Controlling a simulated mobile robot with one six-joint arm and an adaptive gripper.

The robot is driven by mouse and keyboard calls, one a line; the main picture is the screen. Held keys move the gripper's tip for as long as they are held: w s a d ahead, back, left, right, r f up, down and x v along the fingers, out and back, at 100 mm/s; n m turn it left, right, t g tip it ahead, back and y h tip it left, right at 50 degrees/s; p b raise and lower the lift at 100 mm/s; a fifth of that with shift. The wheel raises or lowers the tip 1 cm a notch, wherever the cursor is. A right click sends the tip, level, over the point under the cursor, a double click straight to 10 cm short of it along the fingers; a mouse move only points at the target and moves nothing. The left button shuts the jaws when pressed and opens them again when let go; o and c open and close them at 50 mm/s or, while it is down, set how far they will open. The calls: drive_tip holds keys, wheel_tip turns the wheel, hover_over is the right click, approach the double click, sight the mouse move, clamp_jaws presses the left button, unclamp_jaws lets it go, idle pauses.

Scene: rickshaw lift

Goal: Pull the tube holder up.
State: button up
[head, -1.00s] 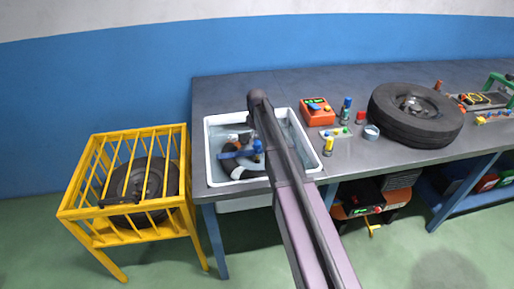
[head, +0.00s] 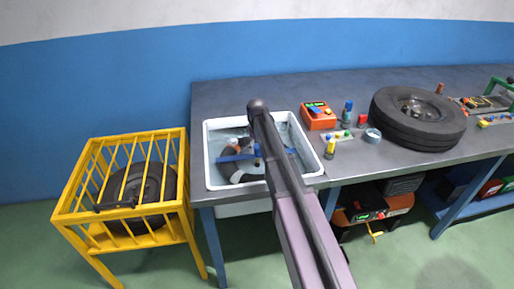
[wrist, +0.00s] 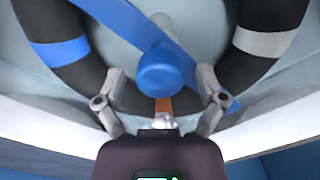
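The tube holder shows in the wrist view as a blue bar (wrist: 131,18) running diagonally, with a round blue knob (wrist: 165,72) near its middle. A black ring tube (wrist: 87,70) with a blue band and a grey band lies behind it. In the head view the blue bar (head: 232,158) lies across the white sink (head: 207,160), partly hidden by my arm. My gripper (wrist: 162,84) is open, its fingers spread on either side of the knob with visible gaps. The head view hides the fingertips behind my arm.
The sink's pale rim (wrist: 285,135) runs close to my gripper. On the workbench (head: 235,95) right of the sink stand an orange box (head: 318,117), small bottles and a tyre (head: 418,122). A yellow cage (head: 88,184) with a wheel inside stands at the left.

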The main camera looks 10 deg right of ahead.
clamp_jaws()
wheel_tip(320, 180, up, 8)
drive_tip(key=p, duration=0.8)
drive_tip(key=shift+w, duration=0.1)
drive_tip(key=shift+o, duration=1.1)
unclamp_jaws()
drive_tip(key=shift+f, duration=0.2)
